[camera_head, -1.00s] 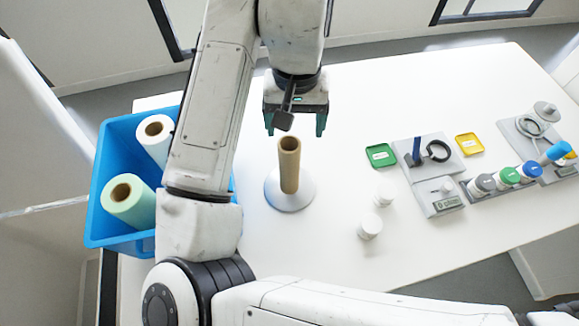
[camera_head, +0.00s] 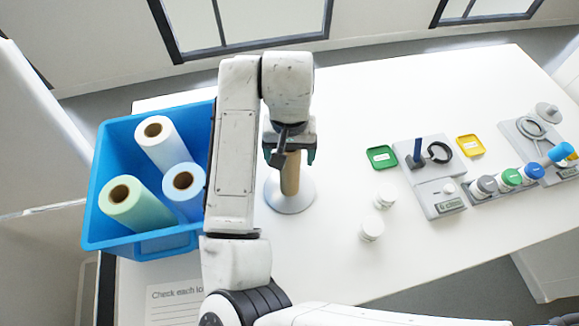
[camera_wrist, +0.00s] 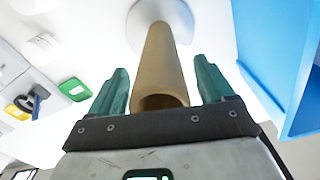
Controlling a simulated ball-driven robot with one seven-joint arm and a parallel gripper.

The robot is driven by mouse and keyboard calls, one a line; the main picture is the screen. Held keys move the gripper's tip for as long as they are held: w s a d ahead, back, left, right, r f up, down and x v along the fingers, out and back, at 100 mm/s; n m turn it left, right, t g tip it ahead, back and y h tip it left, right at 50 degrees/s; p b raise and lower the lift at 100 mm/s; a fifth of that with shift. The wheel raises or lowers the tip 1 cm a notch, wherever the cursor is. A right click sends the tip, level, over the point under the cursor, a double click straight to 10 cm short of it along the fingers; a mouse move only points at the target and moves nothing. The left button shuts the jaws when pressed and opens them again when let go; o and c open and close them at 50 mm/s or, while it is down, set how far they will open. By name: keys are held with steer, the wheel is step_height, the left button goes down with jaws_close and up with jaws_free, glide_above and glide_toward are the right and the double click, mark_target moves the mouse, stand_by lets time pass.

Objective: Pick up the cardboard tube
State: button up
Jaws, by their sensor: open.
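The brown cardboard tube (camera_head: 290,178) stands upright on a round white base (camera_head: 290,203) on the table. My gripper (camera_head: 290,157) is over the tube's upper part, which it hides in the head view. In the wrist view, the tube (camera_wrist: 161,65) lies between the two green fingers of my gripper (camera_wrist: 159,88). There is a gap on each side of the tube, so the fingers are open and not closed on it. The tube's open end points toward the palm.
A blue bin (camera_head: 103,205) with several rolls stands at the left and also shows in the wrist view (camera_wrist: 290,60). White jars (camera_head: 371,229), a green tray (camera_head: 381,157), a yellow tray (camera_head: 470,145) and grey stations (camera_head: 437,195) are at the right. The table's middle is mostly clear.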

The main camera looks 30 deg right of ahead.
steer(key=c, duration=1.4)
steer(key=shift+o, duration=0.2)
steer(key=shift+r, duration=0.1)
